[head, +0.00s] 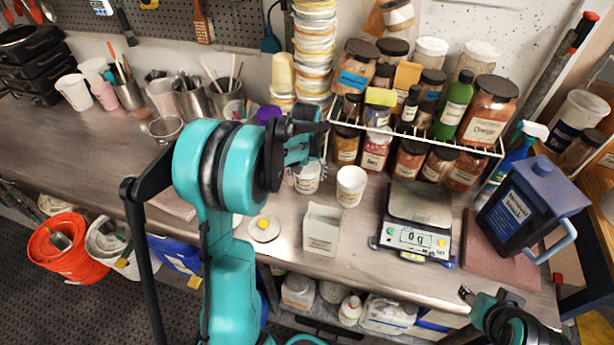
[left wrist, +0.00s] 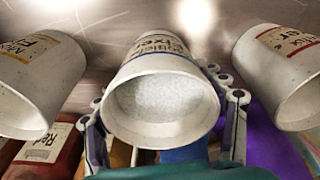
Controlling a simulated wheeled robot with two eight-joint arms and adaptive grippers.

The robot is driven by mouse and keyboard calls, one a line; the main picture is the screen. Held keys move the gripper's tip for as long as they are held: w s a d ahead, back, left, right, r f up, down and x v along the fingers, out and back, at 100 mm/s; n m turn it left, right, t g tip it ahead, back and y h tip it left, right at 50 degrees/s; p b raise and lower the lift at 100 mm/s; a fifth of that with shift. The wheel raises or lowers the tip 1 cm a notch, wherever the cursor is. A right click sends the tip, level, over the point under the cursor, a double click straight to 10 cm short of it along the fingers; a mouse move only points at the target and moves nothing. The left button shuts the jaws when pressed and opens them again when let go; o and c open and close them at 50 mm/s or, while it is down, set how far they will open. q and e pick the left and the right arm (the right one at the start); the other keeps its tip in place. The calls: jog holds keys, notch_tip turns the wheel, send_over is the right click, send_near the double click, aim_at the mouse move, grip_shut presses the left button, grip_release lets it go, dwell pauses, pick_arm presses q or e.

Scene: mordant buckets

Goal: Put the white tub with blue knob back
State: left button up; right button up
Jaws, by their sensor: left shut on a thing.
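My left gripper (head: 305,150) is shut on a white tub (head: 308,178) with a label in blue lettering. In the left wrist view this tub (left wrist: 160,100) sits between my two fingers, open, with pale powder inside. No blue knob shows on it. A second white tub (head: 351,186) stands just to its right; in the left wrist view it is the left tub (left wrist: 35,85). A third tub (left wrist: 280,75) is hidden by my arm in the head view. A white lid with a yellow knob (head: 264,228) lies on the bench. My right gripper (head: 467,293) is at the lower right, its fingers unclear.
A scale (head: 418,220) reading 0 g and a white box (head: 321,230) stand on the metal bench (head: 374,270). A wire shelf (head: 415,135) with spice-like jars is behind. A dark blue jug (head: 527,205) is at right. Stacked cups (head: 314,50) rise behind my left gripper.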

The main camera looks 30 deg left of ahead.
pick_arm(q)
jog(key=shift+f, duration=0.3)
jog(key=o, duration=1.5)
jog(key=shift+r, duration=0.1)
jog(key=shift+r, duration=0.3)
notch_tip(320, 180, up, 11)
jog(key=s+p, duration=0.1)
jog(key=p, duration=0.3)
jog(key=s+d+r+m+t, duration=0.1)
jog(key=s+d+t, duration=0.1)
jog(key=s+d, duration=0.3)
jog(key=s+d+r+m+t, duration=0.1)
jog(key=s+d+m+t, duration=0.1)
jog(key=s+d, duration=0.3)
jog(key=s+d+r+m+t, duration=0.1)
jog(key=s+d, duration=0.4)
jog(key=s, duration=0.3)
jog(key=shift+d+r+m+t, duration=0.15)
jog(key=shift+r+m+t, duration=0.05)
jog(key=shift+m+t, duration=0.2)
jog(key=shift+s+d+f+h, duration=0.15)
jog(key=shift+f+h, duration=0.05)
jog(key=shift+h, duration=0.1)
